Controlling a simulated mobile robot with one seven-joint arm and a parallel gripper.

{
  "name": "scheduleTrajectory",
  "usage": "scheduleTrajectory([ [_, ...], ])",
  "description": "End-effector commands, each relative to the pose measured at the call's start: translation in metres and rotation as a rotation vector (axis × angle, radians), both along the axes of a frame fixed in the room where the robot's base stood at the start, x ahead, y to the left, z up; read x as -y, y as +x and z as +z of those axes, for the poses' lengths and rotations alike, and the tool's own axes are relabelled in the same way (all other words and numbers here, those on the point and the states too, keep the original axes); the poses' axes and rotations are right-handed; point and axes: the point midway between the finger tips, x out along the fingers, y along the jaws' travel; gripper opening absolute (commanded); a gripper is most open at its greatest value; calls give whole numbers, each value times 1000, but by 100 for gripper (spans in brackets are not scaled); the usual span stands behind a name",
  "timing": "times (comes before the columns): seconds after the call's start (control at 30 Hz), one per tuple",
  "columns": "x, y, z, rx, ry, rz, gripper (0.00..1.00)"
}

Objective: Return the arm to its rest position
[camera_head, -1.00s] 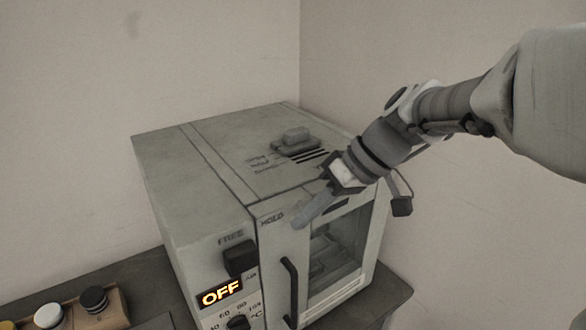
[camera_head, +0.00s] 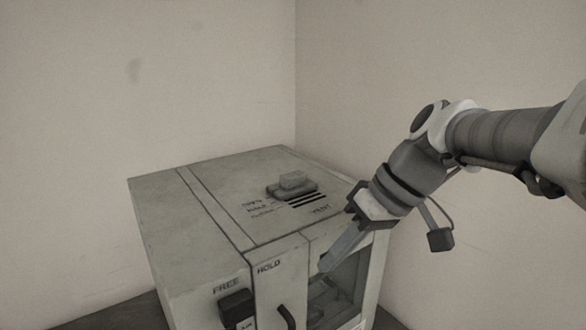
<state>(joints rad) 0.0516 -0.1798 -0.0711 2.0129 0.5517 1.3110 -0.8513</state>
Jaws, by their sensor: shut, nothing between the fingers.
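My gripper (camera_head: 326,264) is shut and empty, pointing down and left in front of the window of a grey oven-like box (camera_head: 190,250). I cannot tell whether its fingertips touch the box. My arm (camera_head: 430,150) reaches in from the right edge and is bent down toward the box. The box has a vent slider (camera_head: 291,185) on its top and a dark door handle (camera_head: 286,317) on its front, cut off by the lower edge.
A dark switch block (camera_head: 237,308) sits under the word FREE, left of the HOLD marking. The box stands on a dark table (camera_head: 125,312) near a wall corner.

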Motion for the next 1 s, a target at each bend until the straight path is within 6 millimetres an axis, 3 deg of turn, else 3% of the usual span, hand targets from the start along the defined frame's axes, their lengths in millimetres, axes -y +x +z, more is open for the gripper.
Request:
scheduleTrajectory([
  [0.2,27,-51,-20,28,-186,-265,0],
  [0.4,54,-83,-39,118,-298,-503,0],
  [0.63,71,-98,-50,203,-336,-650,0],
  [1.0,74,-99,-51,214,-338,-671,0],
])
